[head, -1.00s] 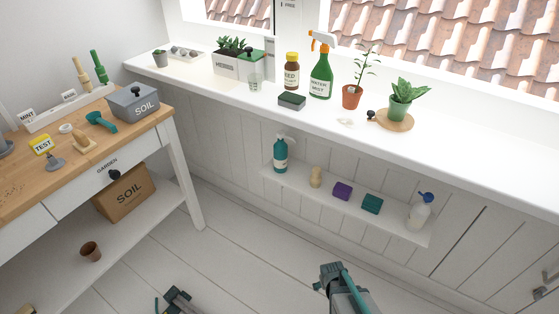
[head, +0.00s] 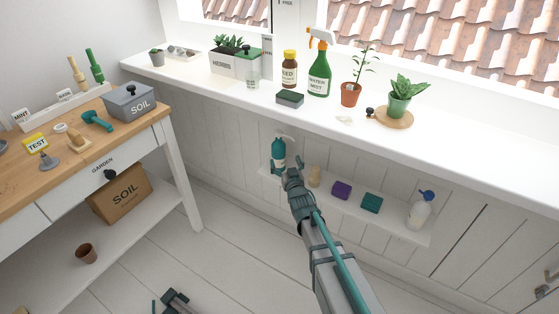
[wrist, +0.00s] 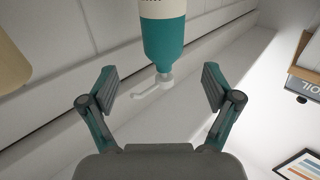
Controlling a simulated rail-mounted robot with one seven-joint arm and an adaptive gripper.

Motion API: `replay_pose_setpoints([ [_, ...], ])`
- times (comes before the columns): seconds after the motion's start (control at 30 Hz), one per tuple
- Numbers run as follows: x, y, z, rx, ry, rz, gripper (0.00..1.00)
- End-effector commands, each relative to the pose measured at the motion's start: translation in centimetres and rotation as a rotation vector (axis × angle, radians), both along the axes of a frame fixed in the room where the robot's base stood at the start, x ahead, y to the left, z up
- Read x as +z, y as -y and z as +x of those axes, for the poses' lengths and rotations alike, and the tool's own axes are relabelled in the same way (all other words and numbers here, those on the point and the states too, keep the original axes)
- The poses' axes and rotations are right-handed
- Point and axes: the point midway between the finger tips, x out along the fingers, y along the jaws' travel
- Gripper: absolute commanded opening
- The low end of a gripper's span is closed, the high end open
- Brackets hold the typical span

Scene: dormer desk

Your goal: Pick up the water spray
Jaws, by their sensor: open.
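The green spray bottle labelled WATER MIST (head: 319,80), with an orange and white trigger head, stands upright on the white windowsill. My gripper (head: 293,168) is well below it, in front of the lower wall shelf. A teal bottle with a white pump top (head: 278,158) stands at that shelf's left end, just behind and left of my gripper. The wrist view shows the teal bottle (wrist: 163,38) inverted in the picture, ahead of and between my open fingers (wrist: 160,84). The fingers are empty and appear apart from it.
The lower shelf (head: 390,228) also holds a beige object (head: 315,176), a purple block (head: 341,190), a teal block (head: 371,202) and a white bottle with a blue top (head: 420,210). On the sill, a brown bottle (head: 289,70) and a potted seedling (head: 350,95) flank the green spray bottle.

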Motion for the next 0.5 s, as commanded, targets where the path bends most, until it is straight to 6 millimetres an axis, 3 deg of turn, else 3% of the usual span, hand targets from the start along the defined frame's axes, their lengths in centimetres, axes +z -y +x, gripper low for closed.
replay_pose_setpoints([
  [0.2, -0.1, -1.1, 3.2, 0.000, 0.000, -0.002, 0.89],
  [0.5, 0.0, -1.9, 5.1, 0.000, -0.001, -0.003, 0.89],
])
